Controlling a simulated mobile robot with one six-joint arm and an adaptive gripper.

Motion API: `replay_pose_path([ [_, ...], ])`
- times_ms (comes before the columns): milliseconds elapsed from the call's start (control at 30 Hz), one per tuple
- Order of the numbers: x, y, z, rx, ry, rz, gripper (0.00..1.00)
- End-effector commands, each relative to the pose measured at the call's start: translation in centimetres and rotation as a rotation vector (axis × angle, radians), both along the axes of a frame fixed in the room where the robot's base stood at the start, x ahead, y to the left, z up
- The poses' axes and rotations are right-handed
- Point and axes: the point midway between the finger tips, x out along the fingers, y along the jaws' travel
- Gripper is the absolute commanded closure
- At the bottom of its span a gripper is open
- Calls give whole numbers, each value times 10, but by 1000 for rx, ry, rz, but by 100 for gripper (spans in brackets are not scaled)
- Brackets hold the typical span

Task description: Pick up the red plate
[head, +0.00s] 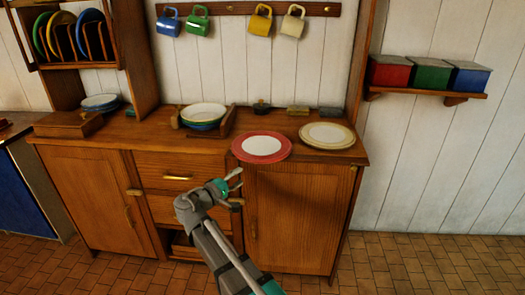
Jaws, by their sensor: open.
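The red plate (241,151) has a wide red rim and a white centre. It lies flat at the front edge of the wooden counter, and its near rim seems to reach the edge. My gripper (239,179) is open and empty. In the picture it shows just below and left of the plate, in front of the cabinet's drawers. It looks apart from the plate, though the exact distance is hard to tell.
A cream plate (328,135) lies close to the red plate's right. Stacked bowls (204,113) sit in a wooden holder behind left. Small blocks (298,110) lie near the wall. A wooden box (68,124) stands at the counter's left. Mugs (260,22) hang above.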

Motion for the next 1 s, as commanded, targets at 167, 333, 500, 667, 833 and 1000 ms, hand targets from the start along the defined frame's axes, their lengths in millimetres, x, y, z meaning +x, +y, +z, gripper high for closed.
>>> replay_pose_path([
  [167, 0, -1, 0, 1, 1, -1, 42],
  [333, 3, -3, 0, 2, 1, -3, 42],
  [500, 14, -11, 0, 3, 2, -4, 42],
  [667, 31, -25, 0, 3, 2, -5, 42],
  [833, 50, -40, 0, 3, 2, -5, 42],
  [1000, 64, -51, 0, 3, 2, -4, 42],
])
